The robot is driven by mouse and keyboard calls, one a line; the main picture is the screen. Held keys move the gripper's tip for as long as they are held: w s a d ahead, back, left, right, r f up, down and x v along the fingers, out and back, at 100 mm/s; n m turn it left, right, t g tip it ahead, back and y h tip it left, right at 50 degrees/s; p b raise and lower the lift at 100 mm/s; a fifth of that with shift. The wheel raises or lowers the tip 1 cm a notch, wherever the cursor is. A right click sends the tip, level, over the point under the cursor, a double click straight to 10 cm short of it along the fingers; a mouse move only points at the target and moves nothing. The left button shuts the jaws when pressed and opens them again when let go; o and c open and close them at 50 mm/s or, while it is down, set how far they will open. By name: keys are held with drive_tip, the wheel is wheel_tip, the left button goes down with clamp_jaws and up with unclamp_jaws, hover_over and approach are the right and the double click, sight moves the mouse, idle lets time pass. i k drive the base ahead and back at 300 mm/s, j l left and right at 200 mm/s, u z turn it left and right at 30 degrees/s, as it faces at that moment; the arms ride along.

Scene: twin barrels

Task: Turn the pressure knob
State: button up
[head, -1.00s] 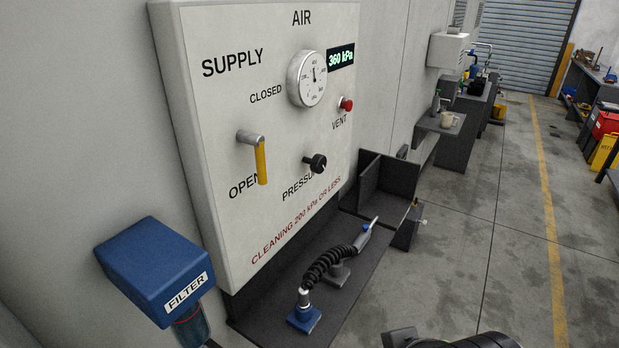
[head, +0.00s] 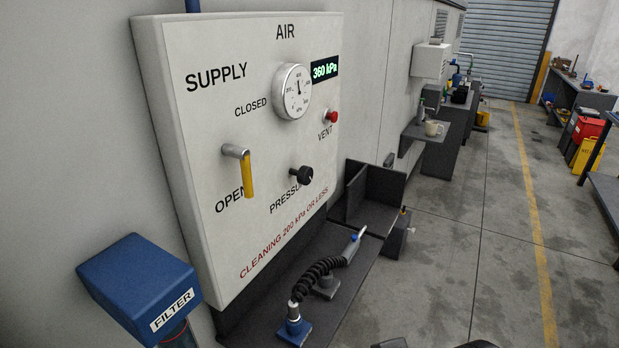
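The pressure knob (head: 301,175) is a small black knob on the white air panel (head: 215,255), by the partly covered word PRESSURE. The round gauge (head: 292,91) is above it, and the green display (head: 325,68) reads 360 kPa. The yellow supply lever (head: 248,174) hangs down toward OPEN. The red vent button (head: 332,117) is right of the gauge. Red print low on the panel reads CLEANING 200 kPa OR LESS. My gripper is not in view; only dark parts, probably of my arm, show at the bottom edge, well below the knob. Nothing touches the knob.
A blue filter housing (head: 138,283) juts out at lower left. Below the panel, a dark shelf (head: 345,290) holds a coiled black hose (head: 318,272) with a blue-based fitting (head: 294,330). A dark open bin (head: 378,190) stands right of the panel.

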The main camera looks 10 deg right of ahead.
sight(304, 175)
drive_tip(key=k+l, duration=0.6)
drive_tip(key=i+l+u, duration=0.15)
drive_tip(key=u, duration=0.25)
drive_tip(key=i+l+u, duration=0.15)
drive_tip(key=l+u, duration=0.15)
drive_tip(key=u, duration=0.15)
drive_tip(key=i+l+u, duration=0.1)
drive_tip(key=l+u, duration=0.5)
drive_tip(key=u, duration=0.2)
drive_tip(key=l+u, duration=0.4)
drive_tip(key=i+j, duration=0.05)
drive_tip(key=j, duration=0.05)
